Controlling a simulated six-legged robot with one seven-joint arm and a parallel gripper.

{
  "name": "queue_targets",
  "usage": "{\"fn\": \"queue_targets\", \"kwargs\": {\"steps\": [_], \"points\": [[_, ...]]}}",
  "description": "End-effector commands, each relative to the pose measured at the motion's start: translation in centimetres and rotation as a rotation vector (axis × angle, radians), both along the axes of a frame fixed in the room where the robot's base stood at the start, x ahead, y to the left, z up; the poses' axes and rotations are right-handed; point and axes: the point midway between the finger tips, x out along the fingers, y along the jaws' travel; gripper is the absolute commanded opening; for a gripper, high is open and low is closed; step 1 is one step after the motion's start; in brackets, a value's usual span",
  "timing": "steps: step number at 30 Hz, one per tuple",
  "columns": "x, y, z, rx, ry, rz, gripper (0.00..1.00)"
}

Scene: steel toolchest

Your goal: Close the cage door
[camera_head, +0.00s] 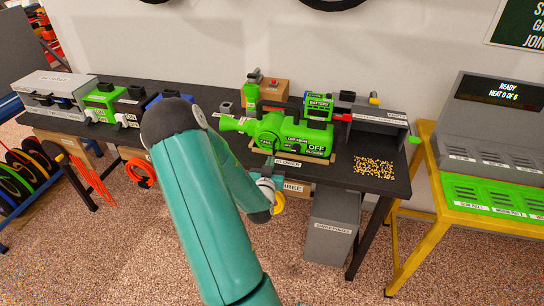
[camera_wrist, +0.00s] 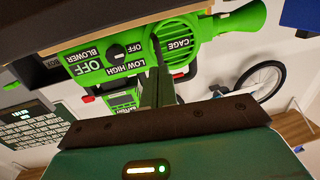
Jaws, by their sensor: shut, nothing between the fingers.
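The green blower (camera_head: 310,140) sits on the dark bench, with its round slotted cage cover (camera_head: 268,134) on its left. In the wrist view, turned over, the cover (camera_wrist: 181,43) carries the word CAGE beside the blower body (camera_wrist: 105,55). I cannot tell whether the cage door stands ajar or flush. My gripper (camera_head: 268,183) is at the bench's front edge, just below the blower, partly hidden by my arm. Contact cannot be told.
A green battery (camera_head: 318,106) and a grey tray (camera_head: 380,118) stand behind and right of the blower. Spilled pellets (camera_head: 374,167) lie at the bench's right. A grey bin (camera_head: 331,224) stands below. A yellow-framed table (camera_head: 428,220) is at the right.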

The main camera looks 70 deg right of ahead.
Motion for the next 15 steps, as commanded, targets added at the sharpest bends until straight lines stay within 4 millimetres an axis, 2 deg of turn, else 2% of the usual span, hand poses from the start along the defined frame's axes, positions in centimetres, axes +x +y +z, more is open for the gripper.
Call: {"fn": "queue_targets", "kwargs": {"steps": [3, 6, 15], "points": [[0.5, -2.0, -0.1, -0.001, 0.001, 0.0, 0.0], [0.9, -3.1, -0.1, -0.001, 0.0, 0.0, 0.0], [1.0, -3.8, -0.1, 0.0, 0.001, 0.0, 0.0]]}}
